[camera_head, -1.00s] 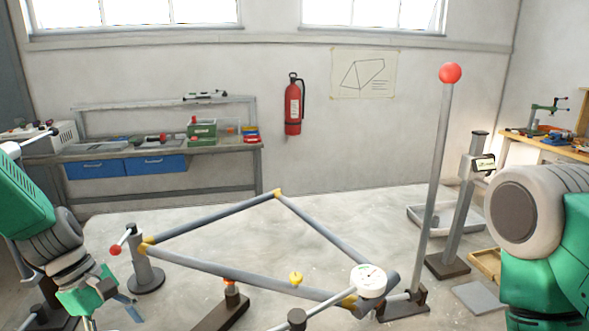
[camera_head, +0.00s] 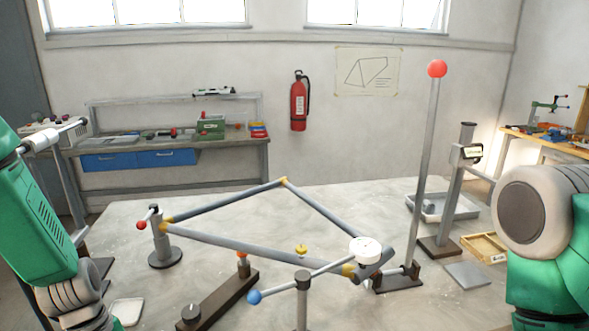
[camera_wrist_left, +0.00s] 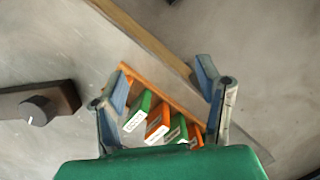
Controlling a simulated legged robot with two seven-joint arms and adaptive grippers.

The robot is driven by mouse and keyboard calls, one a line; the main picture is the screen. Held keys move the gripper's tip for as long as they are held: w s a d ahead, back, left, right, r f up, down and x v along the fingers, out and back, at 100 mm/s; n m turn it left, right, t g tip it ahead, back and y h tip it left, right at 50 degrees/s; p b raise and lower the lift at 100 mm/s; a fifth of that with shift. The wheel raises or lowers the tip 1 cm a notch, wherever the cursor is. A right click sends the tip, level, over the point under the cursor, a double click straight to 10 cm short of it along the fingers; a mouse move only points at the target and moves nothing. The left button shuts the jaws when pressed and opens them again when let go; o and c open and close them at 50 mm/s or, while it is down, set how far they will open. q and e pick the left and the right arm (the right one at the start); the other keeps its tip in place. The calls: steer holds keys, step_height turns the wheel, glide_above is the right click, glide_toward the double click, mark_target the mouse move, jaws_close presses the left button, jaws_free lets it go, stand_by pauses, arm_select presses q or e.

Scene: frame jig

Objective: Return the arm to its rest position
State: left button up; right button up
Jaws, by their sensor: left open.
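My left arm (camera_head: 40,215) comes in from the left edge of the head view, and its gripper is below the frame there. In the left wrist view my left gripper (camera_wrist_left: 160,88) is open, with two blue-padded fingers spread apart. Nothing is held between them. Past the fingers lies a row of green and orange labelled blocks (camera_wrist_left: 157,120) by an orange strip, apart from the fingers as far as I can tell. My right arm (camera_head: 550,235) stands at the right edge; its gripper is out of view.
The tube frame (camera_head: 250,252) rests on the jig in the middle. A blue-tipped lever (camera_head: 255,297), a dark base block (camera_head: 215,300) and a tall red-ball post (camera_head: 424,160) stand near it. A dark block with a knob (camera_wrist_left: 38,108) lies left in the wrist view.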

arm_select(q)
steer(key=s+d+f+m+y, duration=0.1)
steer(key=s+f+m, duration=0.3)
steer(key=s, duration=0.3)
steer(key=s+d+f+m+t, duration=0.1)
steer(key=s+f+m, duration=0.3)
steer(key=s, duration=0.3)
steer(key=s+d+f+m+y, duration=0.1)
steer(key=s+d+f+m, duration=0.1)
steer(key=s+f+m, duration=0.45)
step_height(320, 180, down, 8)
steer(key=w+b, duration=0.1)
steer(key=b, duration=1)
steer(key=shift+w+d+r+n+t, duration=0.2)
steer(key=shift+w+d+n+t, duration=0.1)
steer(key=shift+d+n+t, duration=0.1)
steer(key=shift+w, duration=0.1)
